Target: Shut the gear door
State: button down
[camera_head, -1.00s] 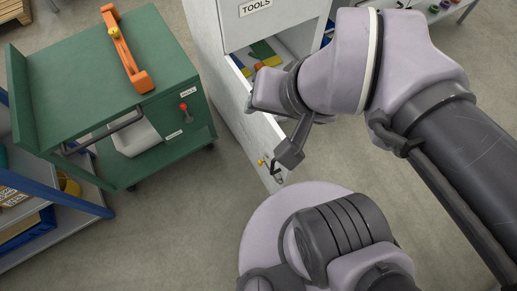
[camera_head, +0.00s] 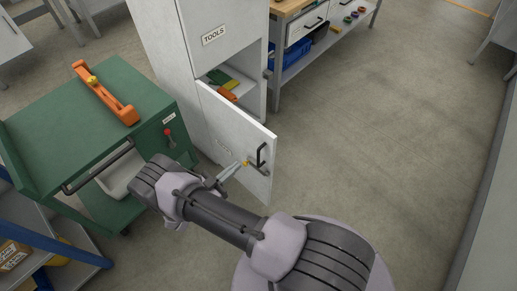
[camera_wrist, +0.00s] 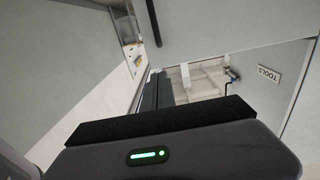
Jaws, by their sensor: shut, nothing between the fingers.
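The gear door (camera_head: 225,125) is the white lower door of the grey cabinet, with a dark handle (camera_head: 262,155) near its free right edge. In the wrist view the dark fingers (camera_wrist: 158,90) point at a pale panel with a dark bar-shaped handle (camera_wrist: 152,22).
The cabinet (camera_head: 165,60) has a TOOLS label and coloured items inside. A green cart (camera_head: 50,125) with an orange tool (camera_head: 105,95) stands close on the left. A workbench (camera_head: 322,50) is behind. The floor (camera_head: 400,140) on the right is clear.

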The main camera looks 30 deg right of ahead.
aim_at(267, 139)
jog(key=b+x, duration=0.1)
jog(key=x, duration=0.6)
jog(key=b+x, duration=0.2)
jog(key=x, duration=0.4)
jog(key=shift+w+d+f, duration=0.2)
jog(key=shift+d, duration=0.1)
jog(key=shift+w+d+r, duration=0.1)
jog(key=shift+d, duration=0.15)
